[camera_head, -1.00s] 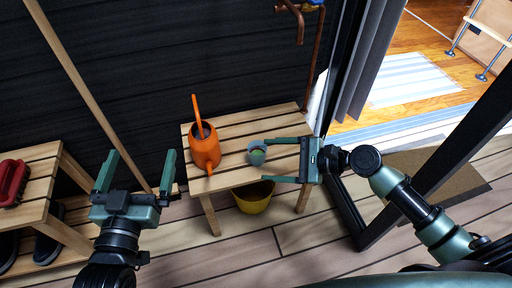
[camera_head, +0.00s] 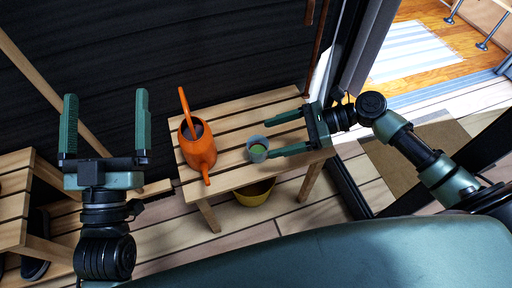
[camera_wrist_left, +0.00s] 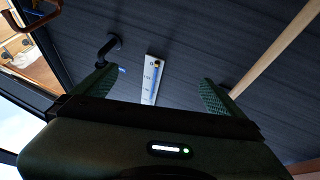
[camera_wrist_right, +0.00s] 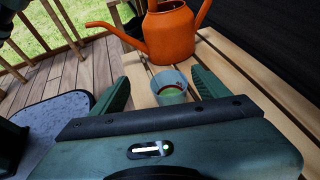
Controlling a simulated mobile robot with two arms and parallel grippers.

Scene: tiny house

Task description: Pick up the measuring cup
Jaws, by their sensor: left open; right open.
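The measuring cup (camera_head: 257,149) is a small grey-blue cup with green inside, standing on the wooden bench (camera_head: 232,178). It also shows in the right wrist view (camera_wrist_right: 169,87), between the finger tips. My right gripper (camera_head: 270,135) is open, with its fingers pointing at the cup from the right and the tips close to its near side. My left gripper (camera_head: 105,122) is open and empty, raised to the left of the bench. In the left wrist view its fingers (camera_wrist_left: 157,88) face the dark wall.
An orange watering can (camera_head: 197,148) stands on the bench left of the cup. A yellow bucket (camera_head: 254,193) is under the bench. A second wooden bench (camera_head: 14,203) is at the left. A dark door frame stands right of the bench.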

